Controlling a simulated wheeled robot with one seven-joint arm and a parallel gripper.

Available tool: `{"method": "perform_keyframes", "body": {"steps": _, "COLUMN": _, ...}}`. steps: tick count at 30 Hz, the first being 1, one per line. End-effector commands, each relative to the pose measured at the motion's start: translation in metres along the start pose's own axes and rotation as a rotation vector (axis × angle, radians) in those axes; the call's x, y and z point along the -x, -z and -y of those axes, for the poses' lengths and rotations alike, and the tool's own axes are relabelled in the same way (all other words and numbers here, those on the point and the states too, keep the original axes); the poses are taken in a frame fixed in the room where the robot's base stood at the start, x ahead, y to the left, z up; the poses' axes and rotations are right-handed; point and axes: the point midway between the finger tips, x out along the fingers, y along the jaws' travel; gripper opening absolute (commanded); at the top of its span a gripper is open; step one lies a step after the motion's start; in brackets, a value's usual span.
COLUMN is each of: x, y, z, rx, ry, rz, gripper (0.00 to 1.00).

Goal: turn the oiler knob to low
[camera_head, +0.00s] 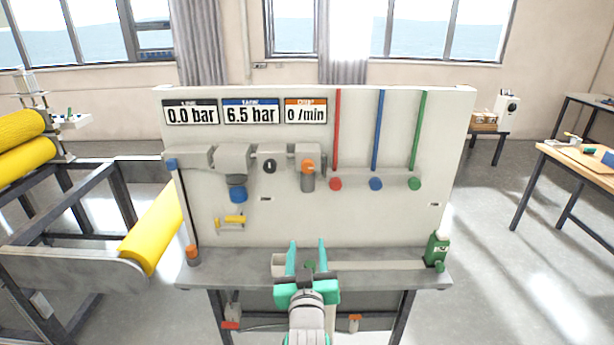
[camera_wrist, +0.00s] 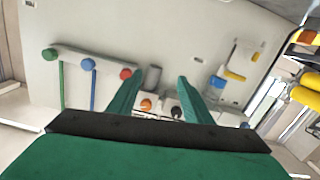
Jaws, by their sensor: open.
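The oiler (camera_head: 307,182) hangs on the upright panel, under the right end of the grey pipe row. Its small orange knob (camera_head: 309,166) shows on its front, and also in the tilted wrist view (camera_wrist: 146,105). The knob's exact setting is too small to read. The orange-topped display (camera_head: 305,112) above reads 0 /min. My gripper (camera_head: 307,246) is open and empty, with its green fingers apart, low in front of the panel and below the oiler in the head view. In the wrist view, the oiler's grey bowl (camera_wrist: 153,78) appears between the fingers.
A blue-bottomed filter (camera_head: 238,190) and a yellow-handled valve (camera_head: 235,219) sit left of the oiler. Red (camera_head: 335,184), blue (camera_head: 376,184) and green (camera_head: 415,184) knobs sit right. A green oil can (camera_head: 437,250) stands on the bench's right end.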

Motion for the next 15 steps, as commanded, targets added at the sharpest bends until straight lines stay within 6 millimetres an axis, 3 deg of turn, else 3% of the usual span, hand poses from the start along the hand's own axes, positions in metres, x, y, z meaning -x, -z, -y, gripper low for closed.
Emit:
{"method": "perform_keyframes", "body": {"steps": 1, "x": -0.008, "y": 0.025, "z": -0.004, "rx": 0.004, "ry": -0.003, "rz": -0.016, "gripper": 0.45}}
{"method": "perform_keyframes", "body": {"steps": 6, "x": -0.025, "y": 0.086, "z": -0.013, "rx": 0.019, "ry": -0.006, "rz": -0.033, "gripper": 0.45}}
{"method": "perform_keyframes", "body": {"steps": 10, "x": -0.030, "y": 0.120, "z": -0.018, "rx": 0.028, "ry": -0.008, "rz": -0.041, "gripper": 0.45}}
{"method": "perform_keyframes", "body": {"steps": 15, "x": -0.033, "y": 0.141, "z": -0.020, "rx": 0.034, "ry": -0.007, "rz": -0.044, "gripper": 0.45}}
